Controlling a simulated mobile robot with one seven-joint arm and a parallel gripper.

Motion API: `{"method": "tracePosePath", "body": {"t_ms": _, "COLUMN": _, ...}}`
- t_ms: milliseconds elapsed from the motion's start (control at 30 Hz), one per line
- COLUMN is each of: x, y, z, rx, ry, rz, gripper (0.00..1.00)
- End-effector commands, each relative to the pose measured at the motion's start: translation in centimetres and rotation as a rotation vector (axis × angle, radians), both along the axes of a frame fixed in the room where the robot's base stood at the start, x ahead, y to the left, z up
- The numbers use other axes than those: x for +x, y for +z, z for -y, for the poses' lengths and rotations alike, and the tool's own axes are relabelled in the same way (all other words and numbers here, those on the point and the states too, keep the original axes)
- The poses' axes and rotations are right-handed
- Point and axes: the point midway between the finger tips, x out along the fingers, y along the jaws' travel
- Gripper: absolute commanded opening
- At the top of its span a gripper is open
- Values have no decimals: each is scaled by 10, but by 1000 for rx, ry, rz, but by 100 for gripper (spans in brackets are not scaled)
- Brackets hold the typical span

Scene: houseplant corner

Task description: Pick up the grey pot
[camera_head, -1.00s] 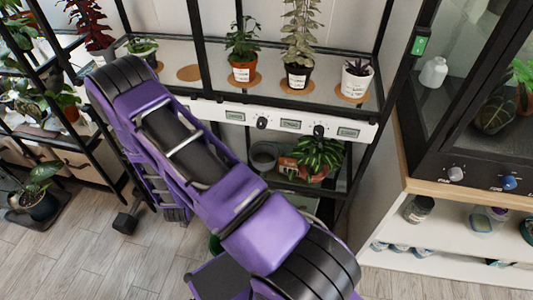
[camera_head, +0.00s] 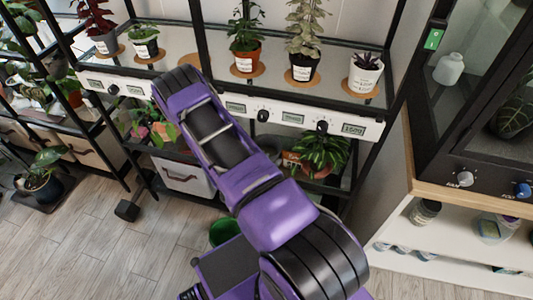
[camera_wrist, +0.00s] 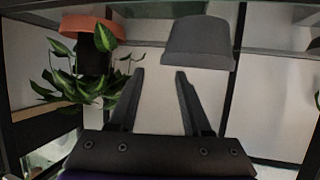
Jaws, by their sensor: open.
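The grey pot (camera_wrist: 198,45) shows in the wrist view, above and a little right of my fingertips. It appears inverted there, as does the plant beside it, so the wrist picture is upside down. My gripper (camera_wrist: 160,74) is open, with two dark fingers apart and nothing between them. The pot is beyond the fingertips and not between them. In the head view my purple arm reaches toward the lower shelf of the plant rack; it hides the gripper, and I cannot make out the grey pot there.
A leafy plant in a terracotta pot (camera_wrist: 90,27) stands close beside the grey pot; it also shows in the head view (camera_head: 320,152). The rack's upper shelf holds several potted plants above a white control strip (camera_head: 292,118). Black rack posts frame the opening. A white cabinet (camera_head: 440,215) stands right.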

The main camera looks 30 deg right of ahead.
Motion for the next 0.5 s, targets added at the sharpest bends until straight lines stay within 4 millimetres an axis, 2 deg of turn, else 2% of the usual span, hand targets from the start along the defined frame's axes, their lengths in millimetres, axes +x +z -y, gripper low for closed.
{"method": "tracePosePath", "body": {"t_ms": 100, "x": 6, "y": -7, "z": 13, "rx": 0, "ry": -1, "rz": 0, "gripper": 49}}
{"method": "tracePosePath", "body": {"t_ms": 300, "x": 13, "y": -11, "z": 23, "rx": 1, "ry": 0, "rz": 0, "gripper": 49}}
{"method": "tracePosePath", "body": {"t_ms": 500, "x": 31, "y": -22, "z": 45, "rx": 1, "ry": -2, "rz": 1, "gripper": 49}}
